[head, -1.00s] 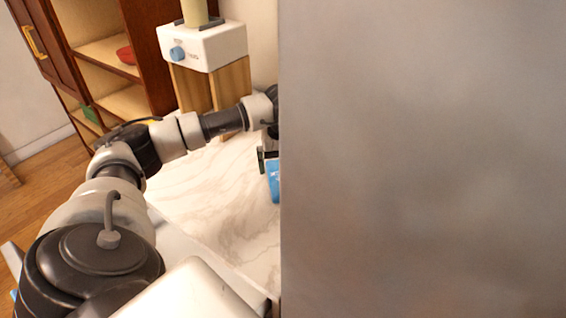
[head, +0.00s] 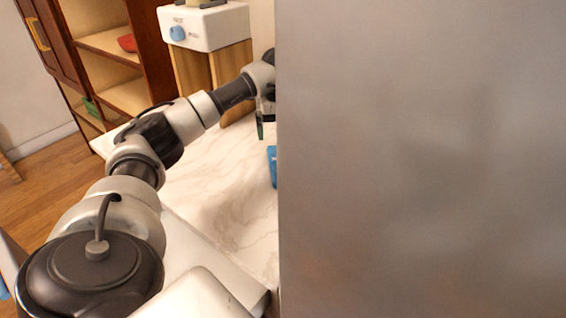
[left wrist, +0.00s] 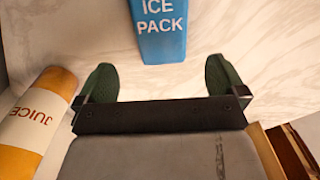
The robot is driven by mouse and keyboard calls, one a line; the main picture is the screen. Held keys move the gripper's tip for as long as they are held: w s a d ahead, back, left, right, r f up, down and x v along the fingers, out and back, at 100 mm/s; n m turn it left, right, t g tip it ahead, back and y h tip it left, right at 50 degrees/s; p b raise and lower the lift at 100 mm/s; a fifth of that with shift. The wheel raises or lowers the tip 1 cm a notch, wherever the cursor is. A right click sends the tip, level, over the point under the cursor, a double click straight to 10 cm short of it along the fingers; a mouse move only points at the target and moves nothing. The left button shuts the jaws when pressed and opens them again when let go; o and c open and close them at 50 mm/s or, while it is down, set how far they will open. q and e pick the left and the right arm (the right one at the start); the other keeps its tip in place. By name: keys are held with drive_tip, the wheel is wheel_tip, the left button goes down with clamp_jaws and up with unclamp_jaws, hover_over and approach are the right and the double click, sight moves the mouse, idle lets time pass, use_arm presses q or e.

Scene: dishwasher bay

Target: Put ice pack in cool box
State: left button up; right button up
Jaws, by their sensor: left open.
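The blue ice pack (left wrist: 160,30) lies on the white marbled counter at the top of the left wrist view, ahead of my gripper's fingertips. In the head view only a sliver of the ice pack (head: 272,167) shows beside the edge of a grey panel. My left gripper (left wrist: 160,78) is open and empty, with its two green-padded fingers apart; the ice pack is beyond them, not between them. In the head view my left gripper (head: 265,122) is partly hidden by the panel. I see no cool box, and my right gripper is not in view.
A large grey panel (head: 420,160) blocks the right half of the head view. A white appliance (head: 205,25) on a wooden stand is behind my arm. The near counter (head: 225,190) is clear.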

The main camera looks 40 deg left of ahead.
use_arm(q)
wheel_tip(320, 180, down, 8)
drive_tip(key=shift+a+r+p, duration=0.1)
drive_tip(key=shift+r+p, duration=0.05)
drive_tip(key=shift+p, duration=0.55)
drive_tip(key=shift+c, duration=0.3)
drive_tip(key=c, duration=1)
drive_tip(key=shift+c, duration=0.2)
drive_tip(key=shift+r, duration=0.15)
